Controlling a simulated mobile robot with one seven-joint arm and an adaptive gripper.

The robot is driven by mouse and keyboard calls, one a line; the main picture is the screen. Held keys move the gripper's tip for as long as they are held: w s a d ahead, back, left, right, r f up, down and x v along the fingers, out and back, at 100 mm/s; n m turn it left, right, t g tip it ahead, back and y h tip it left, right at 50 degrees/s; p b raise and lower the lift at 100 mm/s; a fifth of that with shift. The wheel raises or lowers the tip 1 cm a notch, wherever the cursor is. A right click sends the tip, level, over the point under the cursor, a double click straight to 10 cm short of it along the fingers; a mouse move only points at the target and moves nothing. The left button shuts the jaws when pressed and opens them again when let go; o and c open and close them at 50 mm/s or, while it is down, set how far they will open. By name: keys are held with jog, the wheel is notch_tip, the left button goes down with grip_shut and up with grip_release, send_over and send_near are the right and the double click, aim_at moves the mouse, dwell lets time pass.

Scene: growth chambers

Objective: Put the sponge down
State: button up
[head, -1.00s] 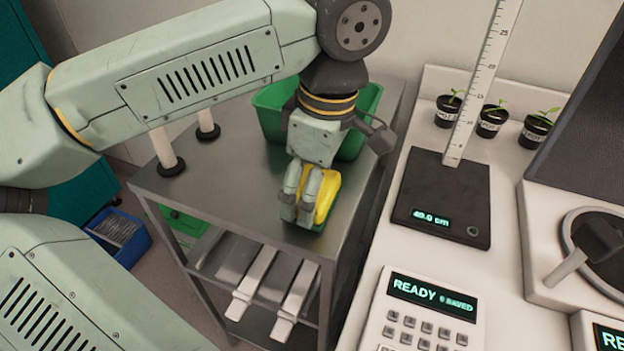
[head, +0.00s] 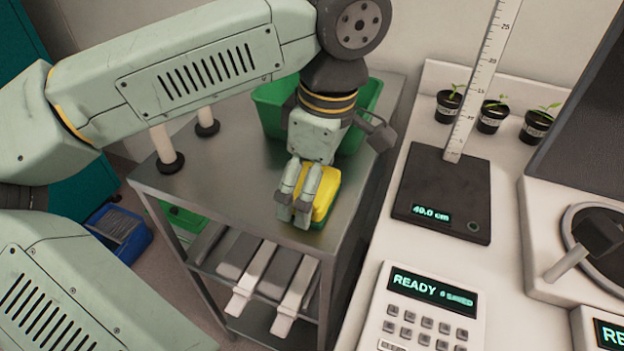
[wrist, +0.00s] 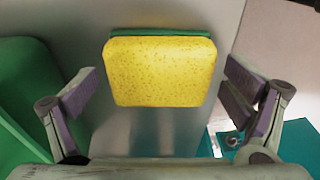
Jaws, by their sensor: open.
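The sponge (head: 325,196), yellow with a green layer, is at the steel cart's top (head: 232,190), near its front right edge. It seems to rest on the top, though its underside is hidden. My gripper (head: 293,209) is over it, with fingers pointing down. In the wrist view the sponge (wrist: 160,72) lies between the spread fingers, with a clear gap on each side. The gripper is open and holds nothing.
A green bin (head: 270,112) stands behind my gripper on the cart. Two white posts (head: 165,146) are at the cart's left. A white counter with a black height gauge (head: 440,190) and a keypad (head: 420,315) is close on the right. The cart's left middle is bare.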

aim_at(322, 186)
notch_tip(322, 186, up, 12)
jog(key=d, duration=0.1)
jog(key=shift+s+d+r, duration=0.15)
jog(key=shift+s, duration=0.15)
dwell(0.3)
